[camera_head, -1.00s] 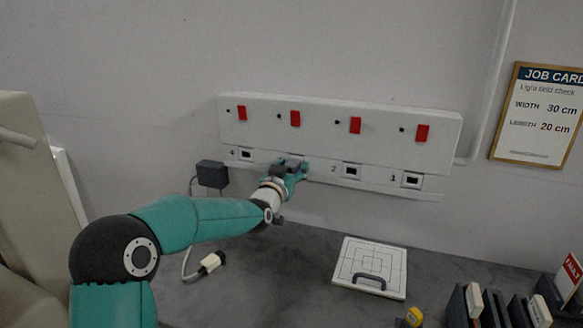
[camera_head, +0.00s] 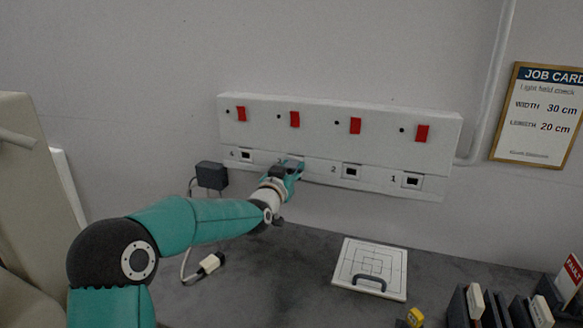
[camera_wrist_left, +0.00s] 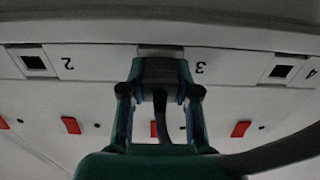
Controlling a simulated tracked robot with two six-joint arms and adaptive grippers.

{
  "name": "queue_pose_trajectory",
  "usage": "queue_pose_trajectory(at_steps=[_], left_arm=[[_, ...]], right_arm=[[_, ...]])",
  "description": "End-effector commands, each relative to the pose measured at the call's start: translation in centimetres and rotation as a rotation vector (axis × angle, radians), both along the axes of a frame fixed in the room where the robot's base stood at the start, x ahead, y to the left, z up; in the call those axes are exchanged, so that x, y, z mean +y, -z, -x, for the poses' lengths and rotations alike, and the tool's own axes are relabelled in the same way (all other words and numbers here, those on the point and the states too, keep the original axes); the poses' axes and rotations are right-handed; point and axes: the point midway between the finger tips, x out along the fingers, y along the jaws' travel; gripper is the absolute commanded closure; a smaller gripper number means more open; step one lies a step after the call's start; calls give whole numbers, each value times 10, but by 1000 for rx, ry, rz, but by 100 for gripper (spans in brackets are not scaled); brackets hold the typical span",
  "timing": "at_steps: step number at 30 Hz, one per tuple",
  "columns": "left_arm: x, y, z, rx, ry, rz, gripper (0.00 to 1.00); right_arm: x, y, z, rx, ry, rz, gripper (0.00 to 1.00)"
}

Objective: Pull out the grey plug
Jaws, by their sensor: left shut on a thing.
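The grey plug (camera_wrist_left: 160,70) sits between the fingers of my left gripper (camera_wrist_left: 159,92) in the left wrist view, with its dark cable running back through the gripper. In the head view my left gripper (camera_head: 288,170) is shut on the plug in front of socket 3 of the white socket panel (camera_head: 335,140). The pale face of socket 3 (camera_wrist_left: 160,50) shows just beyond the plug. The plug's front is hidden, so I cannot tell whether its pins are clear of the socket. My right gripper is not in view.
Sockets 1 (camera_head: 412,180), 2 (camera_head: 351,171) and 4 (camera_head: 246,155) are empty. Red switches sit above them. A black adapter (camera_head: 211,175) is at the panel's left end. A white connector (camera_head: 210,263) and a marked white plate (camera_head: 371,266) lie on the grey bench (camera_head: 270,290).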

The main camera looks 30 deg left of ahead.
Motion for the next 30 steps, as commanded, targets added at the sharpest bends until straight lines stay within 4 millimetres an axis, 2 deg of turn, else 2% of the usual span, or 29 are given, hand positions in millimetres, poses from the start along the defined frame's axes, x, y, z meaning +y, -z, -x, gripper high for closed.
queue_pose_trajectory(at_steps=[30], left_arm=[[-8,0,35,-1,-1,1,100]], right_arm=[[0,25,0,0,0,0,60]])
